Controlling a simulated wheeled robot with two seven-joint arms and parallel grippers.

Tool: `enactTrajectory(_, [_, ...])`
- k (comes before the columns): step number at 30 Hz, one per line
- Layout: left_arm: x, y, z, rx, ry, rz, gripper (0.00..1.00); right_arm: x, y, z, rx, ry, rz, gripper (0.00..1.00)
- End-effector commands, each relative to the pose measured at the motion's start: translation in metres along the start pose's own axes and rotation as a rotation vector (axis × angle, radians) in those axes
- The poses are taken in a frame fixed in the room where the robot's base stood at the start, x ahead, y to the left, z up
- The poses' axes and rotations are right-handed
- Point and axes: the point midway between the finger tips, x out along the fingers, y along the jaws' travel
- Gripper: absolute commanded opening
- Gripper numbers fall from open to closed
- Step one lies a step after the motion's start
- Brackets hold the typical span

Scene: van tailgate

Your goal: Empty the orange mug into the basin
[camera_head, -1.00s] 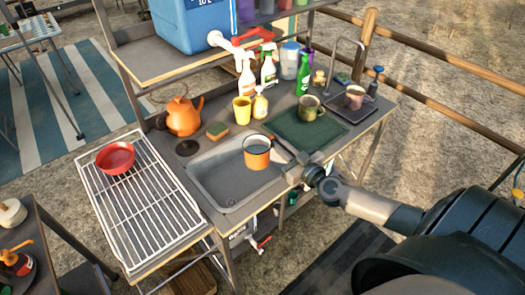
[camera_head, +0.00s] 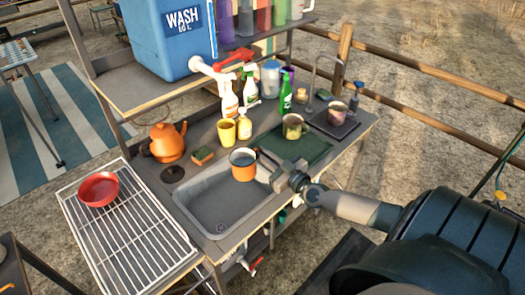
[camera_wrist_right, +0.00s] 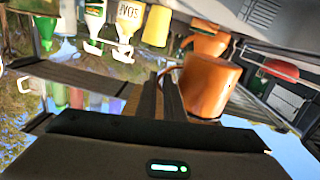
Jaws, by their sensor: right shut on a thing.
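The orange mug (camera_head: 243,168) has a pale rim and looks about upright over the back right part of the grey basin (camera_head: 215,212). My right gripper (camera_head: 272,176) is shut on the mug at its right side, seemingly at the handle. No stream shows. My left gripper is not in view.
A yellow cup (camera_head: 227,131), sponge (camera_head: 203,156) and spray bottles (camera_head: 230,100) stand behind the basin. An orange kettle (camera_head: 166,143) is at back left. A red bowl (camera_head: 98,189) sits on the wire rack at left. A green mug (camera_head: 293,126) stands on the mat at right.

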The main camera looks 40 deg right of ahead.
Motion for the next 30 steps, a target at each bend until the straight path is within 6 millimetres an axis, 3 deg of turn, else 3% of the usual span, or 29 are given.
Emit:
enactTrajectory(8, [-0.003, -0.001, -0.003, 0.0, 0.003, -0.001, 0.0, 0.001, -0.001, -0.007, -0.181, 0.012, 0.004, 0.0])
enactTrajectory(21, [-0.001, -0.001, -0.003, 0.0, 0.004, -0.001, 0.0, 0.0, -0.005, -0.017, -0.64, 0.034, 0.011, 0.0])
enactTrajectory(30, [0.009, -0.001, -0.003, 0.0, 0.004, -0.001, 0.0, -0.001, -0.023, -0.014, -0.892, 0.046, 0.014, 0.0])
